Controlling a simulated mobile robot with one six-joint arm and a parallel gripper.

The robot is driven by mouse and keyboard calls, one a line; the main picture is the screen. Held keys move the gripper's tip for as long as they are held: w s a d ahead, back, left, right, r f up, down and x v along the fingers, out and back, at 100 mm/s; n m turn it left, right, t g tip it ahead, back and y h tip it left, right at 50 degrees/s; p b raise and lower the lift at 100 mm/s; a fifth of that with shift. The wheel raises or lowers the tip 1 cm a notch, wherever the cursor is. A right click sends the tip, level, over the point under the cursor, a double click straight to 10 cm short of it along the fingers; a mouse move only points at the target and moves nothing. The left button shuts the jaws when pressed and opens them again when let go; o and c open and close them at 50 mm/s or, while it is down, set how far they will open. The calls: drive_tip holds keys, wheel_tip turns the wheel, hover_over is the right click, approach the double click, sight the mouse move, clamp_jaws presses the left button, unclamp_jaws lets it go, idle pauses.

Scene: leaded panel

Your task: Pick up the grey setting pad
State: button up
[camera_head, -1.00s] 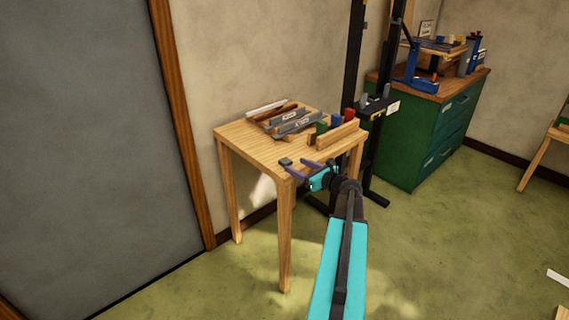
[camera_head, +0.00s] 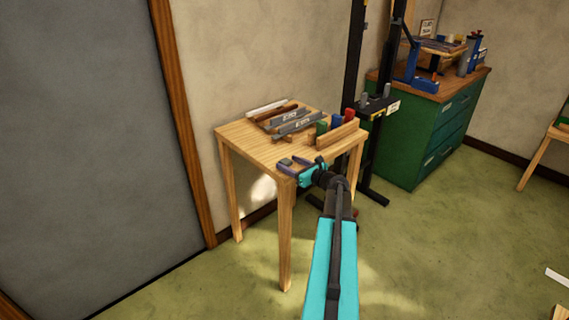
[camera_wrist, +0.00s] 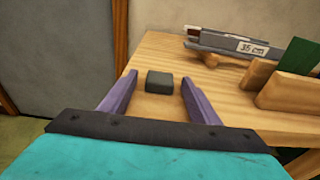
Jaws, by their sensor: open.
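The grey setting pad (camera_wrist: 160,82) is a small dark grey block lying on the wooden table (camera_wrist: 140,118), near its front edge. In the wrist view it sits just beyond and between the two purple fingers of my gripper (camera_wrist: 158,95). The fingers are apart and nothing is held between them. In the head view my gripper (camera_head: 302,165) is over the table's front corner, with the pad (camera_head: 285,162) small beside the fingertips. I cannot tell the exact height of the fingers above the tabletop.
A rack of grey and brown bars (camera_head: 290,120) stands at the table's back. A wooden holder (camera_head: 338,134) with green, blue and red pieces stands at the right. A black stand (camera_head: 353,80) rises behind. A green cabinet (camera_head: 420,130) is farther right.

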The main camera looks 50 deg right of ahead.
idle(0.5)
drive_tip(key=c, duration=1.1)
drive_tip(key=shift+c, duration=0.2)
drive_tip(key=shift+r, duration=0.1)
drive_tip(key=shift+r+b, duration=0.45)
drive_tip(key=shift+r, duration=1)
drive_tip(key=s+d+r+b, duration=0.1)
drive_tip(key=s+d, duration=0.2)
drive_tip(key=s, duration=0.4)
drive_tip(key=s+d+r+b, duration=0.1)
drive_tip(key=s+d, duration=0.3)
drive_tip(key=s, duration=0.3)
drive_tip(key=shift+d+b, duration=0.25)
drive_tip(key=shift+b, duration=0.1)
